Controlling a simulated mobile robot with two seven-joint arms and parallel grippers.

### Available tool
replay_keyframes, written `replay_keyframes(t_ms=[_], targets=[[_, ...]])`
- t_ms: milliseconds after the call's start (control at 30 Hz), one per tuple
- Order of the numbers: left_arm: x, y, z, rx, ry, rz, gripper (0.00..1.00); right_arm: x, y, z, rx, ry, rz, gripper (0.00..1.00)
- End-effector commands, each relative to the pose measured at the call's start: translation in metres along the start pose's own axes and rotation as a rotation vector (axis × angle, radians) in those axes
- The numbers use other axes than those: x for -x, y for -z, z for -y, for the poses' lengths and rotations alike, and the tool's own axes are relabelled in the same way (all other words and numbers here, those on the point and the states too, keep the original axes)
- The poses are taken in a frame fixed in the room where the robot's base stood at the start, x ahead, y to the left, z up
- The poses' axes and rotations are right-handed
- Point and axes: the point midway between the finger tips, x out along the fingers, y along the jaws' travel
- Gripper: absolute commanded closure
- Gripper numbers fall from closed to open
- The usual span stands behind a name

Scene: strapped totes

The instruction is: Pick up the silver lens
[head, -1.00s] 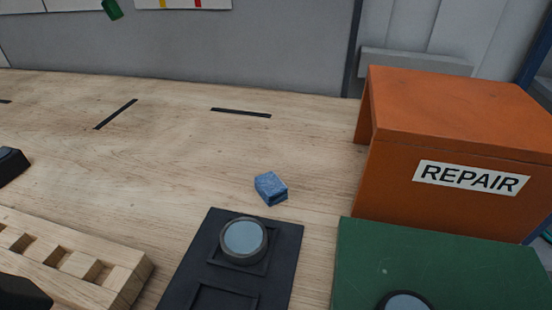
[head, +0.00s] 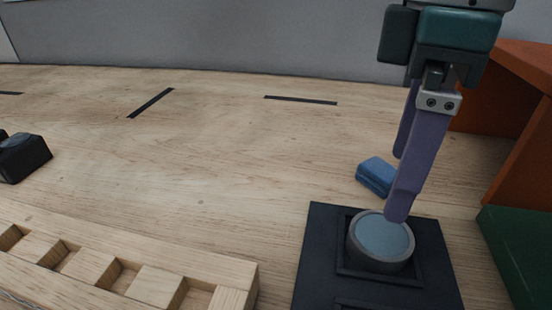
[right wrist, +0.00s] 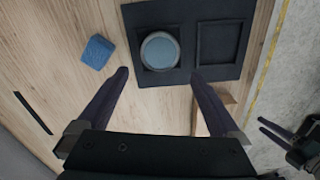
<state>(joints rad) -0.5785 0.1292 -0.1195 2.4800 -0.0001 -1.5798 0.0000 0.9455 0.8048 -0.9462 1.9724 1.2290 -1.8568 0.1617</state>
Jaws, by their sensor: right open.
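The silver lens (head: 382,240) is a round grey-rimmed disc with a pale blue face. It sits in a square recess of the black tray (head: 322,255). My right gripper (head: 399,187) is open and empty, fingers pointing down at the lens's far side; one fingertip overlaps its rim in the head view. In the right wrist view the lens (right wrist: 160,50) lies just beyond and between the open fingertips (right wrist: 160,75). What looks like my left gripper (right wrist: 266,126) shows small at the right edge there; its opening is unclear.
A blue block (head: 377,176) lies behind the tray, close to my right fingers. A slotted wooden rack (head: 215,262) is at the lower left. An orange box (head: 520,75) and a green mat (head: 520,250) are at the right.

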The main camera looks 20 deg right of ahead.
Motion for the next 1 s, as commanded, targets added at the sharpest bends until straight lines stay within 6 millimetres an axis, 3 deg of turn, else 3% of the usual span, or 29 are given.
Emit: replay_keyframes(t_ms=[100, 367, 600, 933, 1000], targets=[[-0.006, -0.002, -0.001, 0.002, -0.002, 0.0, 0.5, -0.022, -0.001, 0.001, 0.001, 0.003, 0.005, 0.0], [-0.011, -0.003, -0.004, 0.011, -0.01, -0.001, 0.5, -0.048, 0.001, 0.001, 0.001, 0.002, 0.0, 0.0], [-0.019, -0.006, -0.005, 0.012, -0.011, 0.0, 0.5, -0.085, 0.003, 0.0, 0.002, 0.001, 0.001, 0.0], [-0.019, -0.006, -0.004, 0.01, -0.009, 0.0, 0.5, -0.091, 0.004, 0.0, 0.003, -0.001, -0.002, 0.0], [-0.019, -0.006, -0.004, 0.008, -0.008, 0.001, 0.5, -0.091, 0.004, 0.0, 0.003, -0.001, -0.002, 0.08]])
